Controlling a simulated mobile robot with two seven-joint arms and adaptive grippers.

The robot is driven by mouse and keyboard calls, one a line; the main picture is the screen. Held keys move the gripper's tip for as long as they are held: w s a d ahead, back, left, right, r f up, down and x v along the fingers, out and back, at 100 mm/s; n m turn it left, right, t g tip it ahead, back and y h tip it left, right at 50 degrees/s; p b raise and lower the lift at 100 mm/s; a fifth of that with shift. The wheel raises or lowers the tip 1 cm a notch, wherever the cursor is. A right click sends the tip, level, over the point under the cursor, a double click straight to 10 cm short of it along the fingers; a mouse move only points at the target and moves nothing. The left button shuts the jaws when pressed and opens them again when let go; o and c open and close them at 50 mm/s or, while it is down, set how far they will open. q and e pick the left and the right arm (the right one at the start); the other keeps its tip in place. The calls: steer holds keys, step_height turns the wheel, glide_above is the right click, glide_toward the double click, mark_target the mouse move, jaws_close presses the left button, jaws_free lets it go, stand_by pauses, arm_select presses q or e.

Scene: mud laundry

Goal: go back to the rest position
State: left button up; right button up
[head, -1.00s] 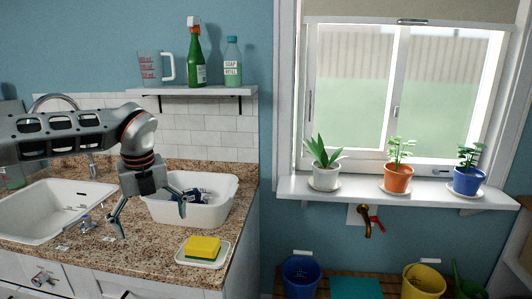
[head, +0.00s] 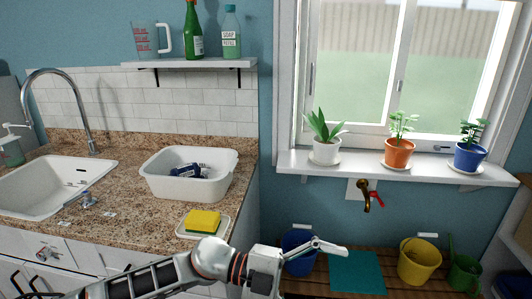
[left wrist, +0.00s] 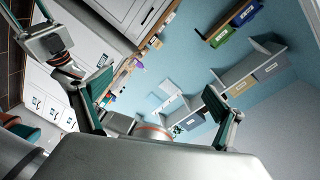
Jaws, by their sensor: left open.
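My left gripper (head: 322,247) is low in front of the bench in the head view, its arm coming in from the bottom left and its fingers pointing right. In the left wrist view the fingers (left wrist: 160,95) are spread wide with nothing between them. The gripper holds nothing.
A white basin (head: 190,190) with dark items and a yellow sponge on a dish (head: 204,222) stand on the granite counter (head: 120,220). Blue (head: 298,250) and yellow (head: 420,260) buckets and a teal mat (head: 357,272) are on the wooden bench. Potted plants line the windowsill (head: 350,166).

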arm_select(q)
steer(key=w+a+r+n+t+h, duration=0.2)
steer(key=w+n+t+h, duration=0.2)
steer(key=n+t, duration=0.5)
steer(key=w+a+f+n+t+y, duration=0.4)
steer(key=a+f+n+t+y, duration=0.4)
steer(key=a+f+n+t, duration=0.3)
steer(key=s+a+f+n+g+y, duration=0.1)
steer(key=s+a+f+n+y, duration=0.1)
steer(key=s+a+f, duration=0.3)
steer(key=s+a+f+n+g+y, duration=0.2)
steer(key=s+a+f+n+y, duration=0.1)
steer(key=a+f, duration=0.5)
steer(key=s+a+f+n+g+y, duration=0.2)
steer(key=s+a+f+y, duration=0.3)
steer(key=f, duration=0.6)
steer(key=shift+s+a+n, duration=0.7)
steer(key=shift+s+a, duration=0.3)
steer(key=shift+f, duration=0.1)
